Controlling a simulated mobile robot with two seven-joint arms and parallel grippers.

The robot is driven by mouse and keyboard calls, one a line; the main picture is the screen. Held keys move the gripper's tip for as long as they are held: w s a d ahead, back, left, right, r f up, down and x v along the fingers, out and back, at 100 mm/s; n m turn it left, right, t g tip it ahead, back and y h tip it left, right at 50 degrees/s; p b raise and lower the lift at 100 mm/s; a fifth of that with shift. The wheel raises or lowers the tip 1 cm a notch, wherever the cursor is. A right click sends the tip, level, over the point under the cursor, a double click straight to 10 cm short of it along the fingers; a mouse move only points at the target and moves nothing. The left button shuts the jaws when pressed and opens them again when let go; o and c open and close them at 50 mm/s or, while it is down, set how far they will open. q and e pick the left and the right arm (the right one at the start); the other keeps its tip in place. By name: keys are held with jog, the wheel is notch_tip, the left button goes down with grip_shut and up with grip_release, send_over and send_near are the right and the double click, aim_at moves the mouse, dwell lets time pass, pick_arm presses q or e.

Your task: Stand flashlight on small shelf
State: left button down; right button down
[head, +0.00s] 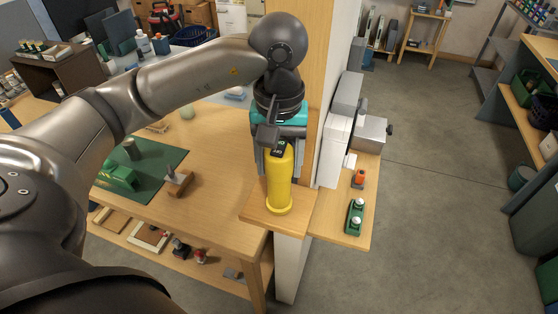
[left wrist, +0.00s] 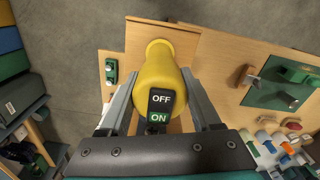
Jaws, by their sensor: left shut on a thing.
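The yellow flashlight (head: 279,190) is upright in the head view, its wide end down and its dark switch panel near the top. In the left wrist view the flashlight (left wrist: 160,75) shows OFF and ON labels on its switch. My left gripper (head: 274,160) is shut on its upper body, with one finger on each side in the wrist view. The small wooden shelf (head: 258,215) is right under the flashlight, by a wooden post. The wide end appears at the shelf surface; I cannot tell if it touches. My right gripper is not in view.
A wooden side ledge (head: 335,225) right of the post holds a green device (head: 355,217) and an orange-topped item (head: 359,179). A workbench (head: 225,150) with a green mat (head: 165,165) and a brown-handled tool (head: 179,182) lies left. The floor at right is open.

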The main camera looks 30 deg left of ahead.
pick_arm(q)
jog(key=shift+c, duration=0.5)
grip_release()
jog(key=shift+f, duration=0.1)
notch_tip(320, 180, up, 12)
jog(key=shift+r+p, duration=0.15)
jog(key=shift+p, duration=0.7)
